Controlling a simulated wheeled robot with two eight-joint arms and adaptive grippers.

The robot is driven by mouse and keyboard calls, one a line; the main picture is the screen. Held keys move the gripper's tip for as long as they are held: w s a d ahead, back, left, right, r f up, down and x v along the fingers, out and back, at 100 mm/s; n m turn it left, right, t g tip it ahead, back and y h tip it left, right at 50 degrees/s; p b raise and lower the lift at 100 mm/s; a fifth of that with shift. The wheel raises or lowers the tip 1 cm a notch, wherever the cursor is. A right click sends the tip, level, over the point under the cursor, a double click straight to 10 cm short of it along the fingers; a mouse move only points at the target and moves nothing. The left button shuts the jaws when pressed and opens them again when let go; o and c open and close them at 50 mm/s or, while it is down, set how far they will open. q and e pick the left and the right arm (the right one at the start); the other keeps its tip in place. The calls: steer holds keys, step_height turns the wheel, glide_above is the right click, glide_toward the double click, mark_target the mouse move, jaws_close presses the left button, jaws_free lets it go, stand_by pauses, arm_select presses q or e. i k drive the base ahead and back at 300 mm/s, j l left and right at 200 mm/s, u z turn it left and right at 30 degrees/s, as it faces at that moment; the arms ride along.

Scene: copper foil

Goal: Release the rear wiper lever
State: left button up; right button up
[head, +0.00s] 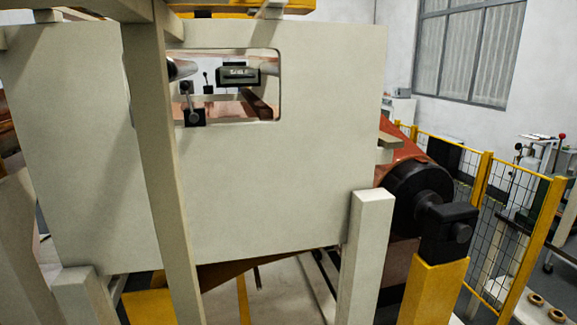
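Through a rectangular window in a large beige panel (250,190), two small levers with dark knobs show. The nearer lever (186,90) stands upright by a black block (194,118) at the window's lower left. A smaller, farther lever (206,77) stands upright behind it, on a small dark base (208,89). I cannot tell for certain which one is the rear wiper lever, or whether either is latched. Neither of my grippers is in view, and nothing of mine shows touching the levers.
A beige upright post (160,170) crosses in front of the panel, just left of the window. A dark box-shaped unit (238,74) sits inside the window. A copper-coloured roll (400,150) with a black end lies at right. Yellow mesh fencing (500,200) stands beyond.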

mark_target(185, 85)
steer(key=j+z, duration=0.1)
steer(key=z, duration=0.35)
steer(key=j+z, duration=0.1)
steer(key=z, duration=0.35)
steer(key=j+z, duration=0.15)
steer(key=z, duration=0.3)
steer(key=j+z, duration=0.1)
steer(key=z, duration=0.35)
steer(key=j+u, duration=0.1)
steer(key=u, duration=0.3)
steer(key=j+u, duration=0.15)
steer(key=u, duration=0.25)
steer(key=j+u, duration=0.2)
steer(key=u, duration=0.2)
steer(key=l+u, duration=0.3)
